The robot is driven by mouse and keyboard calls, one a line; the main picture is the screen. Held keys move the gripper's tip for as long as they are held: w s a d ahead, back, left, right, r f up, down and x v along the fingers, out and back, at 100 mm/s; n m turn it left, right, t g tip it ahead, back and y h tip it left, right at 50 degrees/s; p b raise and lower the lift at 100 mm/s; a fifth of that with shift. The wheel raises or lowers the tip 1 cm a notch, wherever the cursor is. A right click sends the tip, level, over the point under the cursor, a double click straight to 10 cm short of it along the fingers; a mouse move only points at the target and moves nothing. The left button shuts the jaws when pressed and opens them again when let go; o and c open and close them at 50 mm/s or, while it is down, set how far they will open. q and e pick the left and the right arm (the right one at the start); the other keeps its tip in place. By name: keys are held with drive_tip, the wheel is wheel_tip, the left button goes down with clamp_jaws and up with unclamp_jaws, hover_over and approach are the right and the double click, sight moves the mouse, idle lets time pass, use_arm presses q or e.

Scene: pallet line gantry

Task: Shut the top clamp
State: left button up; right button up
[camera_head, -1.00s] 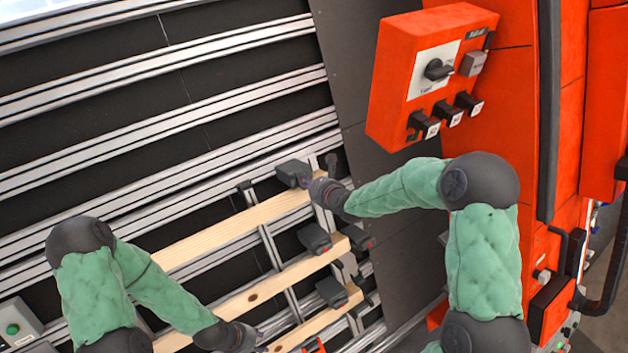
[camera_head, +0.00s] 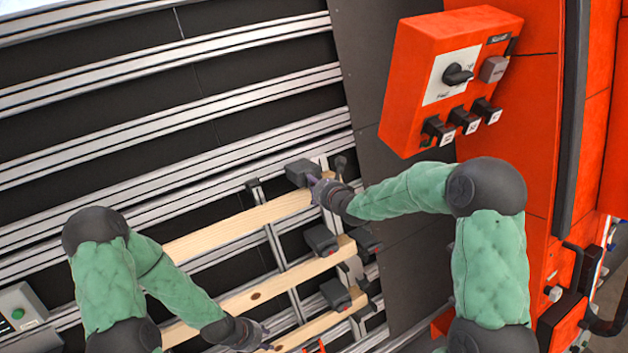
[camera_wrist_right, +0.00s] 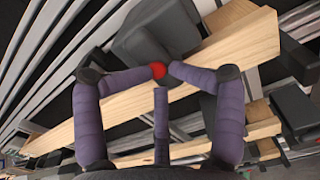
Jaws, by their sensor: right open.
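The top clamp (camera_head: 302,172) is a dark grey block at the right end of the uppermost wooden board (camera_head: 240,224). In the right wrist view the clamp's dark body (camera_wrist_right: 155,38) lies over the board (camera_wrist_right: 240,52), with a red round tip (camera_wrist_right: 158,71) at its near end.
Two more dark clamps with red parts, a middle one (camera_head: 320,240) and a lower one (camera_head: 335,293), sit at the lower boards' ends. A red control box (camera_head: 410,110) with a knob and black switches hangs above right. A grey button box (camera_head: 20,308) stands at lower left.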

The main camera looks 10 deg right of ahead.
drive_tip(key=shift+s, duration=0.25)
drive_tip(key=shift+s+r, duration=0.1)
drive_tip(key=shift+r, duration=0.05)
drive_tip(key=v, duration=0.8)
drive_tip(key=shift+s+d+r, duration=0.2)
drive_tip(key=shift+w, duration=0.1)
idle(0.3)
